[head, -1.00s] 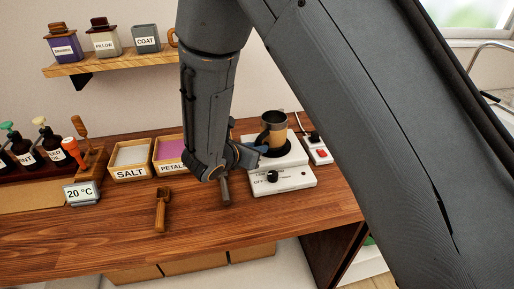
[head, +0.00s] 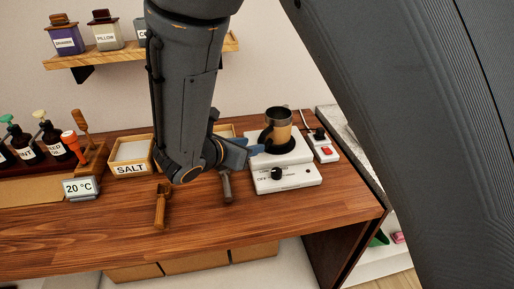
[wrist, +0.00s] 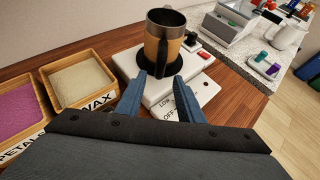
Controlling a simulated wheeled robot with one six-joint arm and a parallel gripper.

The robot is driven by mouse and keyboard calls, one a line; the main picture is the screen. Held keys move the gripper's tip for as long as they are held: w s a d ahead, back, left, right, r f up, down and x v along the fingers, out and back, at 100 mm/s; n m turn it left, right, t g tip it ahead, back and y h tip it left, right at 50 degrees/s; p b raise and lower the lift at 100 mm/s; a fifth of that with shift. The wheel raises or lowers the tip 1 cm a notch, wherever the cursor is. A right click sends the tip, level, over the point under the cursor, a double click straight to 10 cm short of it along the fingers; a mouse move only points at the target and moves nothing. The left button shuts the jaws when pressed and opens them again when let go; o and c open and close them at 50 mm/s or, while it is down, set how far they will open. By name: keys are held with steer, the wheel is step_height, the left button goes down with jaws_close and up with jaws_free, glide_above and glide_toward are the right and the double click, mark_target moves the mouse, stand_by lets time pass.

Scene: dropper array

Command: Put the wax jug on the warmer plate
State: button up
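The wax jug (head: 279,126), a tan and dark metal cup with a black handle, stands upright on the dark round plate of the white warmer (head: 288,180). In the head view my gripper (head: 256,149) is left of the jug, partly hidden by my arm.
A power strip (head: 323,147) with a red switch is right of the warmer. A salt box (head: 131,169) and a wax box (wrist: 80,84) stand to the left. A wooden-handled tool (head: 161,205) and a dark-ended tool (head: 226,187) are at the front edge.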

steer(key=b+v, duration=0.1)
steer(key=v, duration=0.4)
steer(key=s+d+f+m+g+y, duration=0.1)
steer(key=s+d+m+g+y, duration=0.2)
steer(key=d+m, duration=1.1)
steer(key=s+d+f+m+g+y, duration=0.2)
steer(key=s+d+m+g, duration=0.3)
steer(key=d+m, duration=0.9)
steer(key=shift+f+m+g+y, duration=0.15)
steer(key=shift+m+g+y, duration=0.25)
steer(key=shift+m, duration=0.8)
steer(key=shift+s+d, duration=0.1)
steer(key=shift+s, duration=0.05)
step_height(320, 180, down, 4)
steer(key=b, duration=0.3)
steer(key=shift+b, duration=0.35)
